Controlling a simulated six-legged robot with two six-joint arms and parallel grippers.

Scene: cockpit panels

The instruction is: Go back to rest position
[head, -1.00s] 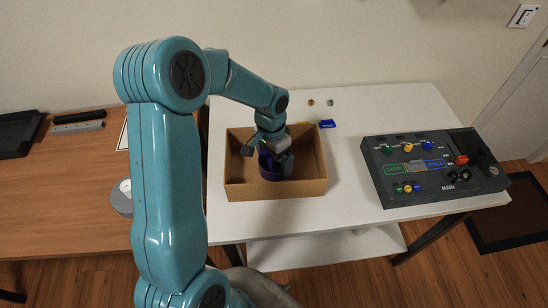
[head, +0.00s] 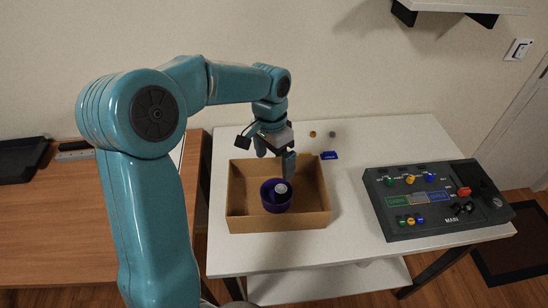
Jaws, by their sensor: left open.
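My left gripper (head: 274,160) hangs above the back part of an open cardboard box (head: 248,222) on the white table. Its fingers are apart and nothing is between them. Inside the box is a purple round container (head: 268,201) with a small pale round piece (head: 281,189) in it. The gripper is clear of the purple container. My left arm comes in from the left and arches over the table. My right gripper does not show.
The white table (head: 345,232) carries a dark control panel (head: 430,200) with coloured knobs at right. A small blue item (head: 329,155) and two small round pieces lie behind the box. A wooden desk (head: 60,215) stands at left. A shelf (head: 460,8) is on the wall.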

